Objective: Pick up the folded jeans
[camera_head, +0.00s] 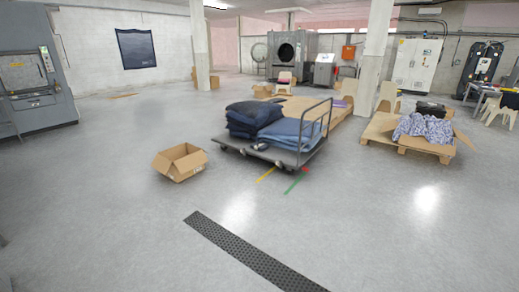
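Folded jeans lie on a flat cart (270,154) with an upright handle, in the middle of the head view. A dark navy stack of folded jeans (253,114) sits at the cart's back left. A lighter blue folded pile (290,133) lies beside it, nearer the handle. The cart stands some way off across open floor. Neither of my grippers shows in this view.
An open cardboard box (180,163) sits on the floor left of the cart. A pallet (381,128) with a patterned cloth heap (423,128) is to the right. A dark floor grate (250,252) crosses the clear foreground. A pillar (376,55) stands behind the cart.

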